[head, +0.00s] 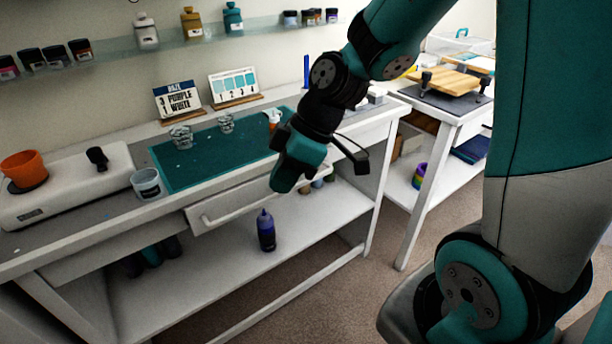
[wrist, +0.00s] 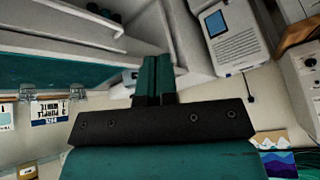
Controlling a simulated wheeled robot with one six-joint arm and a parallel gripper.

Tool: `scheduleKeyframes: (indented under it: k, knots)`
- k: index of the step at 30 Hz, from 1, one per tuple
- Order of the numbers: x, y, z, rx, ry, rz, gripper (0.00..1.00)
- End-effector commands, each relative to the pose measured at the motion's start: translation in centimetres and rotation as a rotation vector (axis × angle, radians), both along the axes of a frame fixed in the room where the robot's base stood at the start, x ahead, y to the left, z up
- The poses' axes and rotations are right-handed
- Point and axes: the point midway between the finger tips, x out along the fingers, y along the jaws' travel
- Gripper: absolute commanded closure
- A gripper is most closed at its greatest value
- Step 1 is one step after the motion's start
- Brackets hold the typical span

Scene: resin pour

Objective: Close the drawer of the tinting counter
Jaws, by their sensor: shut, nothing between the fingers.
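The tinting counter (head: 100,221) is a long white bench with a teal mat (head: 190,170) on top. Its white drawer (head: 236,208) sits under the counter edge and has a long bar handle (head: 222,215). The drawer front appears to stand out a little from the counter; I cannot see inside it. My gripper (head: 283,184) has its teal fingers shut and empty. In the head view it hangs in front of the drawer's right part and hides some of it. The fingers (wrist: 156,80) also show shut in the wrist view. I cannot tell whether they touch the drawer.
A purple bottle (head: 266,231) stands on the lower shelf. Cups, a white scale (head: 65,186) and two small signs (head: 178,99) stand on the counter. A second bench (head: 447,113) is at the right. Carpet floor is clear in front.

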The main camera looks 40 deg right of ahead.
Motion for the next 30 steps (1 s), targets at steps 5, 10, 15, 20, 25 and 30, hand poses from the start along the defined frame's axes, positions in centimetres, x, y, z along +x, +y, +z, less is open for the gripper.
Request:
scheduleKeyframes:
  k: [5, 10, 15, 20, 25, 30]
  knots:
    - [4.9, -9.4, -4.5, -0.011, -0.255, 0.123, 1.00]
    - [5.7, -16.1, -8.8, -0.093, -0.451, 0.208, 1.00]
    - [5.5, -19.1, -11.1, -0.156, -0.542, 0.254, 1.00]
    - [5.9, -19.1, -12.4, -0.171, -0.561, 0.271, 1.00]
    - [7.3, -17.7, -14.6, -0.168, -0.557, 0.273, 1.00]
    - [9.1, -16.0, -17.4, -0.168, -0.557, 0.275, 1.00]
